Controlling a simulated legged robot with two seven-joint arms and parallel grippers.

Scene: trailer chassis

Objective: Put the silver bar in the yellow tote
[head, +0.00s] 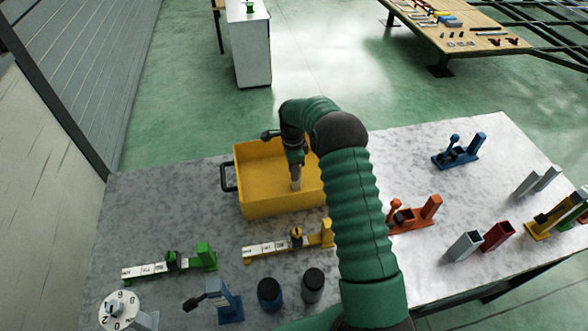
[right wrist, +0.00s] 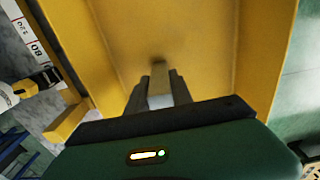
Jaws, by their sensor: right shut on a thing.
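The yellow tote (head: 265,203) stands open on the marbled table, left of my green right arm. My right gripper (head: 295,165) points down inside the tote's opening, shut on the silver bar (head: 296,181). In the right wrist view the bar (right wrist: 160,100) sits between the two dark fingers of my gripper (right wrist: 159,92), with the tote's yellow walls (right wrist: 268,50) around it. The bar's far end is close to the tote's floor; I cannot tell whether it touches. My left gripper is not in view.
The table (head: 180,205) holds orange (head: 415,216) and blue (head: 458,152) clamp-like fixtures, green (head: 172,264) and yellow (head: 290,243) scaled fixtures, two dark cylinders (head: 313,284), and grey (head: 465,245) and red (head: 497,236) blocks. The tote has a black handle (head: 228,178) at left.

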